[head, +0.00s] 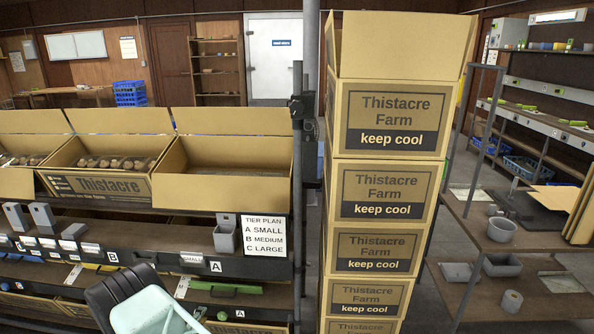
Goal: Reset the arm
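My gripper is not in view; no fingertips show anywhere in the head view. A dark grey and pale teal rounded shape at the bottom left edge looks like part of my own arm, cut off by the frame. It stands in front of the lower shelf of the packing rack (130,263).
Open cartons stand on the rack: an empty one (225,190) and a Thistacre one (110,190) with mushroom packs. A tier plan sign (264,235) hangs right of a grey bin (226,236). A tall carton stack (386,195) is right of centre, beside shelving (560,250).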

